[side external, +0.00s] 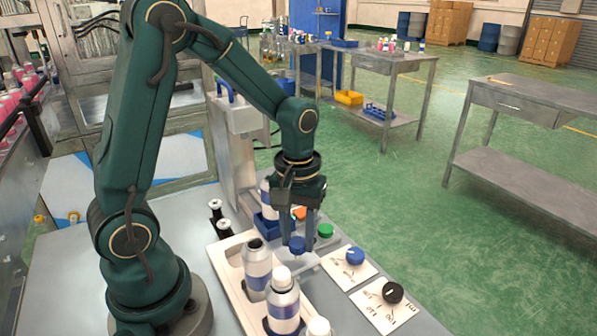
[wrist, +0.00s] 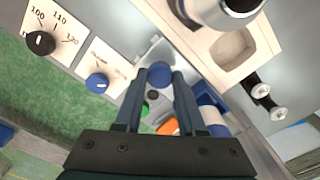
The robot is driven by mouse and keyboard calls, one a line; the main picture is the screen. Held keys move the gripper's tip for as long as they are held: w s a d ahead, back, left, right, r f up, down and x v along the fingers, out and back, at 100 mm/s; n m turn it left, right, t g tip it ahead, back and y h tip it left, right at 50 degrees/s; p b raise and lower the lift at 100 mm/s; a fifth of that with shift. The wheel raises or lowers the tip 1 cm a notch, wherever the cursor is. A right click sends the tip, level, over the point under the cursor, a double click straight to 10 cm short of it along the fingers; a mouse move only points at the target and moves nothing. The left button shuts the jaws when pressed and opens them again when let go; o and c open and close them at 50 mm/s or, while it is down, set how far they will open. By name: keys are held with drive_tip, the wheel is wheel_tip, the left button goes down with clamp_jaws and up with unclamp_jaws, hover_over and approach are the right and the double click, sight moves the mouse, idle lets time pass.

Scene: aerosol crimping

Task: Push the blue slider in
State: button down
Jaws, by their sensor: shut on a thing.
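The blue slider (side external: 297,243) has a round blue knob on a light metal plate, between the cream tray and the dial panels. My gripper (side external: 297,248) points straight down, with one finger on each side of the knob. In the wrist view, the slider's knob (wrist: 160,74) sits between the two fingertips of my gripper (wrist: 160,80), which are shut on it. How far the slider is along its track cannot be told.
A green button (side external: 325,230) and an orange one (side external: 299,213) are close behind. A blue dial (side external: 355,255) and a black dial (side external: 392,292) lie right. Bottles (side external: 283,304) stand in the cream tray (side external: 237,299) in front. A blue holder (side external: 266,224) is behind left.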

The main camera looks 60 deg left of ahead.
drive_tip(key=shift+a, duration=0.15)
drive_tip(key=a, duration=1.2)
drive_tip(key=shift+w+a, duration=0.1)
drive_tip(key=shift+a, duration=0.1)
drive_tip(key=c, duration=0.5)
unclamp_jaws()
drive_tip(key=shift+r, duration=0.1)
wheel_tip(320, 180, up, 5)
